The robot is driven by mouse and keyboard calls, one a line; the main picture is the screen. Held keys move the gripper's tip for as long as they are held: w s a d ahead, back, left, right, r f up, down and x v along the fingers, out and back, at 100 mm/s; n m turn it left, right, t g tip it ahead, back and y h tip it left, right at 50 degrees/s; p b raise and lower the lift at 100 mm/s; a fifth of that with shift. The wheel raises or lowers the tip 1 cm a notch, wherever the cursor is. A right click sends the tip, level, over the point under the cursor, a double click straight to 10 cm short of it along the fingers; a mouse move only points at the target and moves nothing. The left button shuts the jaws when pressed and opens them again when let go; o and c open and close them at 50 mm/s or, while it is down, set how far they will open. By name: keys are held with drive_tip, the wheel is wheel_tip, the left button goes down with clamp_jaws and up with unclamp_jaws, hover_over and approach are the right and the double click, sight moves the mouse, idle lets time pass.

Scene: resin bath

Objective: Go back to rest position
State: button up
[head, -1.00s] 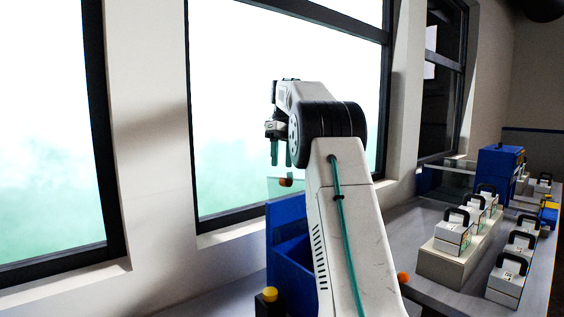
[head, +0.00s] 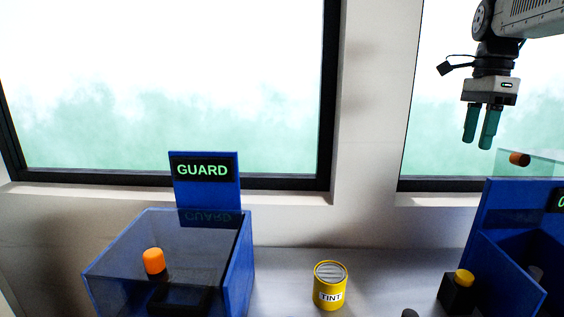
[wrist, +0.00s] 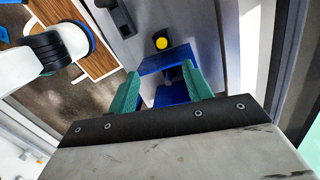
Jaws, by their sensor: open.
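My gripper (head: 480,127) hangs at the upper right of the head view, fingers pointing down, apart and empty. Its two teal fingers also show in the wrist view (wrist: 162,88), spread with a blue box below and between them. In the head view this blue box (head: 480,235) stands below and to the right of my gripper, cut off by the right edge.
A blue box marked GUARD (head: 236,270) with a clear cover and orange knob (head: 153,261) stands at left. A yellow TINT can (head: 330,285) stands on the counter (head: 285,272). A black block with a yellow button (head: 464,278) is beside the right box. Windows line the wall behind.

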drive_tip(key=s+a+f+n+t, duration=0.1)
drive_tip(key=s+a+f+n, duration=0.7)
drive_tip(key=s, duration=0.4)
drive_tip(key=s+a+f+n+t, duration=0.1)
drive_tip(key=s+a+f+n, duration=0.7)
drive_tip(key=n, duration=0.5)
drive_tip(key=s+f, duration=0.2)
drive_tip(key=s, duration=0.1)
drive_tip(key=shift+s+h, duration=0.4)
